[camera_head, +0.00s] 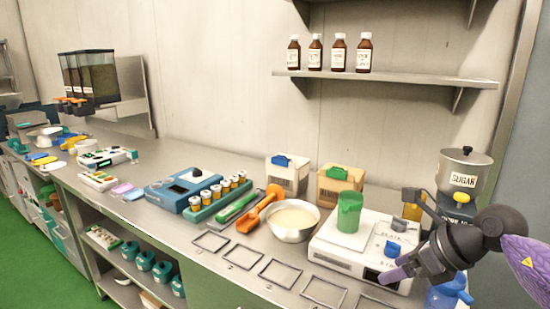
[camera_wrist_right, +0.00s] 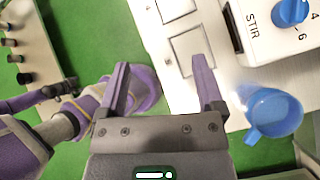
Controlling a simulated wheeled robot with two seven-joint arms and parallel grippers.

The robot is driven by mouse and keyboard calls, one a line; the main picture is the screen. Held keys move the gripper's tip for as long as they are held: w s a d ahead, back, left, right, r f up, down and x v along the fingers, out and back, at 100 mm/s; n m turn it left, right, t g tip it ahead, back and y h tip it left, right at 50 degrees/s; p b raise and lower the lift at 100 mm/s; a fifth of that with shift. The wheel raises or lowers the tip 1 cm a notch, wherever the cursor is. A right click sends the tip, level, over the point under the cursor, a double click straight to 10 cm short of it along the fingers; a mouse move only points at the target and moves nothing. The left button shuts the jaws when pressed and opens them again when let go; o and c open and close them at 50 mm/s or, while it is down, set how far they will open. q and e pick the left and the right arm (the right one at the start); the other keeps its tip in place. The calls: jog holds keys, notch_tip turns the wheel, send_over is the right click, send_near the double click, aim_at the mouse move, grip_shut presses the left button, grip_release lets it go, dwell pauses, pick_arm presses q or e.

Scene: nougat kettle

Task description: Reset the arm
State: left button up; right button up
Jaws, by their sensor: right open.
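My right gripper (camera_head: 400,235) reaches in from the right in the head view, its fingers spread beside the white stirrer unit (camera_head: 330,245). In the right wrist view the gripper (camera_wrist_right: 161,66) is open, with nothing between its fingers. A green beaker (camera_head: 349,215) stands upright on the stirrer unit. A blue jug (camera_head: 446,295) is near the bottom right, partly hidden by my arm; a blue cup-like vessel (camera_wrist_right: 272,113) also shows to the right of the fingers in the right wrist view.
A wall shelf (camera_head: 385,76) holds brown bottles.

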jog(key=s+a+r+m+t+y, duration=0.1)
jog(key=a+r+m+t+y, duration=0.1)
jog(key=a+m+t+y, duration=0.35)
jog(key=s+a+r+m+t+y, duration=0.1)
jog(key=a+r+m+t+y, duration=0.1)
jog(key=a+m+t, duration=0.45)
jog(key=s+d+f+m+g+h, duration=0.1)
jog(key=s+d+f+m+h, duration=0.25)
jog(key=f+m+h, duration=0.65)
jog(key=s+d+f+m+g+h, duration=0.2)
jog(key=s+d+f+m+h, duration=0.3)
jog(key=m, duration=0.9)
jog(key=s+a+f+m+g, duration=0.25)
jog(key=s+f+g, duration=0.3)
jog(key=s, duration=0.35)
jog(key=s+a+f+m+g, duration=0.1)
jog(key=s+f+m+g, duration=0.4)
jog(key=s, duration=0.4)
notch_tip(320, 180, down, 16)
jog(key=s+n+g, duration=0.2)
jog(key=s, duration=0.1)
jog(key=s+d+f+g, duration=0.1)
jog(key=s+d+f, duration=0.2)
jog(key=s+f, duration=0.7)
jog(key=s, duration=0.2)
jog(key=shift+s+d, duration=0.35)
jog(key=shift+d, duration=0.05)
